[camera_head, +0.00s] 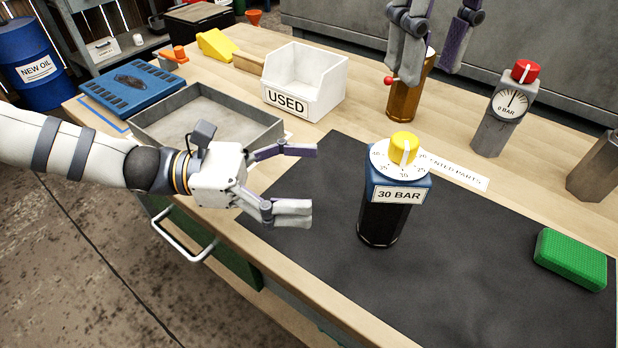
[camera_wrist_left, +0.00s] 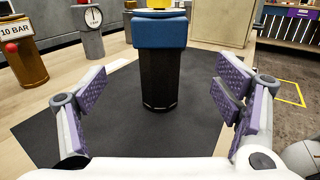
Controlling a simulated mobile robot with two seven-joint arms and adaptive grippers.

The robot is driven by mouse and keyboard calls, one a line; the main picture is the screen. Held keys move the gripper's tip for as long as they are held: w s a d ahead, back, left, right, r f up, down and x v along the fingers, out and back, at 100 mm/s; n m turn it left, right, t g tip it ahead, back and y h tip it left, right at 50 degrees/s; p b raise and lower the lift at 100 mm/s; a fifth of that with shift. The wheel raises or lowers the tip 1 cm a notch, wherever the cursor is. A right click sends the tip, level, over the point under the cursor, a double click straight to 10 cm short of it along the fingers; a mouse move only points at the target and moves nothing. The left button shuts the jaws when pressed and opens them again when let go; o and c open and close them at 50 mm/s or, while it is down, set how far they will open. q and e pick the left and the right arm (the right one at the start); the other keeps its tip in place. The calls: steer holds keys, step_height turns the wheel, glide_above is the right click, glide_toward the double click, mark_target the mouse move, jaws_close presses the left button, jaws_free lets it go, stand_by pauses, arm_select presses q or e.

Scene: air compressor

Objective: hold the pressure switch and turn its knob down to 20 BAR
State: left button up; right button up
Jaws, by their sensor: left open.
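The pressure switch (camera_head: 385,215) stands upright on the dark mat, a black cylinder with a blue head labelled 30 BAR. A white dial and a yellow knob (camera_head: 403,143) with a white pointer sit on top. My left gripper (camera_head: 304,180) is open and empty, to the left of the switch, its fingers pointing toward it without touching. In the left wrist view the switch (camera_wrist_left: 160,75) stands ahead, between the spread fingers (camera_wrist_left: 160,108); its knob is cut off. My right gripper (camera_head: 437,38) hangs at the top edge with its fingers apart, over the brown part.
The brown cylinder (camera_head: 403,100) with a red ball stands behind the switch. A grey gauge with a red knob (camera_head: 496,122) is at back right. A grey tray (camera_head: 195,112) and white USED bin (camera_head: 304,82) are behind my left gripper. A green block (camera_head: 570,260) lies right; the front mat (camera_head: 480,290) is clear.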

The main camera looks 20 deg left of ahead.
mark_target(392, 183)
arm_select(q)
steer(key=x, duration=1.2)
steer(key=shift+d, duration=0.1)
steer(key=shift+c, duration=0.3)
steer(key=c, duration=1.7)
